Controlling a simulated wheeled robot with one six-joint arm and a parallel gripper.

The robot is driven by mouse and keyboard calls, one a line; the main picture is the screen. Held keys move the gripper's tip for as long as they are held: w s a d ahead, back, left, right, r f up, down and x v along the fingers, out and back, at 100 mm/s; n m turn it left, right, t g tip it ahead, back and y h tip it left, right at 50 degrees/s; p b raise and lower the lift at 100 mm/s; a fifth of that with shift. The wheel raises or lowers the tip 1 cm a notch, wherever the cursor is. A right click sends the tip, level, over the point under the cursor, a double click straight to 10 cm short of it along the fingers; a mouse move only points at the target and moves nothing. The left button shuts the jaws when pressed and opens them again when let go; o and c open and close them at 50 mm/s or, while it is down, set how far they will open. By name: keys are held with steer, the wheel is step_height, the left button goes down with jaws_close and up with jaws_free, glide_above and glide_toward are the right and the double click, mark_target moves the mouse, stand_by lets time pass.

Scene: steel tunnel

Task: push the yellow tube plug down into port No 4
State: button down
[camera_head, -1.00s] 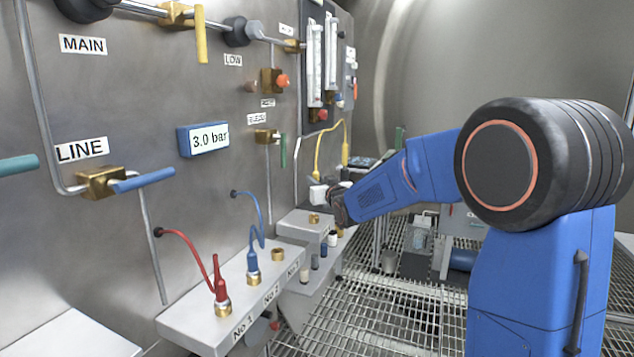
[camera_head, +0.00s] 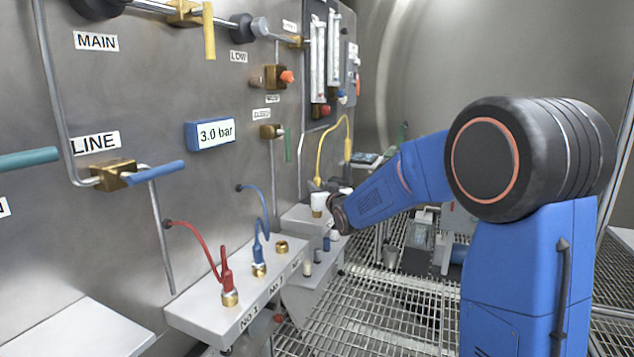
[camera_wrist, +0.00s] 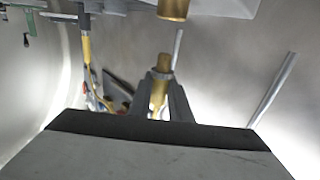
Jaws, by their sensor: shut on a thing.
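The yellow tube (camera_head: 336,122) arches down from the panel to my gripper (camera_head: 325,203). In the wrist view, which looks upside down, my gripper (camera_wrist: 162,95) is shut on the yellow plug (camera_wrist: 157,98), and its brass end (camera_wrist: 163,64) points to the top of the picture. A brass port (camera_wrist: 172,8), which looks like No 4, shows beyond that end with a gap between them. In the head view, this brass port (camera_head: 317,213) sits on the raised grey block just under a white part at my gripper. The port's label cannot be read.
The grey port ledge (camera_head: 195,315) carries a red plug (camera_head: 227,272) and a blue plug (camera_head: 258,250) in brass ports, and an empty brass port (camera_head: 281,247). Small caps stand on the lower ledge beside it. The panel wall is close behind; grated floor lies right.

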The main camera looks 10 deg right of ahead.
steer(key=shift+f, duration=1.3)
steer(key=shift+f, duration=1.7)
stand_by(0.7)
steer(key=c, duration=1.6)
jaws_free()
steer(key=shift+o, duration=0.2)
steer(key=shift+s, duration=0.1)
steer(key=s+d, duration=0.2)
steer(key=s, duration=1.5)
steer(key=shift+d, duration=0.35)
